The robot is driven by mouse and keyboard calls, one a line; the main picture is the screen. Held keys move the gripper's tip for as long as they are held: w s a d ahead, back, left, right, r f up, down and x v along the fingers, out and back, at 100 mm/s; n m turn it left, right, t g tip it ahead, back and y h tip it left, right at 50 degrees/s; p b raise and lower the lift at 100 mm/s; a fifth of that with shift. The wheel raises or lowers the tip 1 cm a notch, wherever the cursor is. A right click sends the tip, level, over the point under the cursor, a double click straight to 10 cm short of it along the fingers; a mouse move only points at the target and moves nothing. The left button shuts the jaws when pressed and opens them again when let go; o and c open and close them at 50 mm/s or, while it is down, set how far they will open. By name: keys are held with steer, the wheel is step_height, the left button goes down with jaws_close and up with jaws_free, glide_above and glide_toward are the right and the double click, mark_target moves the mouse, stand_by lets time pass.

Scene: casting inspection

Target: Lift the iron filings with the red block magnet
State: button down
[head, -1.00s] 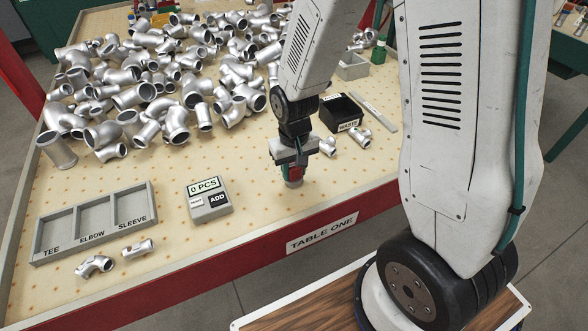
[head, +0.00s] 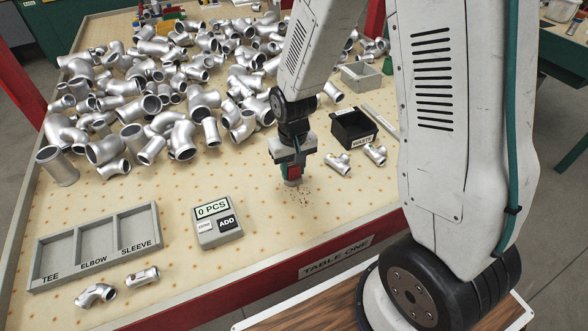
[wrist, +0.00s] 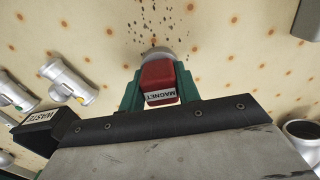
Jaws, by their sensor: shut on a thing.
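My gripper (head: 290,165) is shut on the red block magnet (wrist: 158,80), labelled MAGNET, between green fingers in the wrist view. The magnet also shows as a small red patch in the head view (head: 293,171). Its grey round end points down toward the table. The iron filings (head: 301,194) are dark specks scattered on the tabletop just in front of the magnet. In the wrist view the filings (wrist: 162,18) spread beyond the magnet's grey end. I cannot tell whether the end touches the table, or whether filings cling to it.
A black WASTE bin (head: 354,127) stands right of my gripper, with small fittings in front. A counter (head: 217,222) reading 0 PCS and a sorting tray (head: 97,245) with TEE, ELBOW and SLEEVE compartments are left. Many metal pipe fittings (head: 183,138) crowd the back.

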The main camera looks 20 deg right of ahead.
steer(key=shift+w, duration=0.45)
steer(key=shift+w+r, duration=0.2)
steer(key=shift+w, duration=0.05)
steer(key=shift+s+r, duration=0.15)
steer(key=shift+r, duration=3.55)
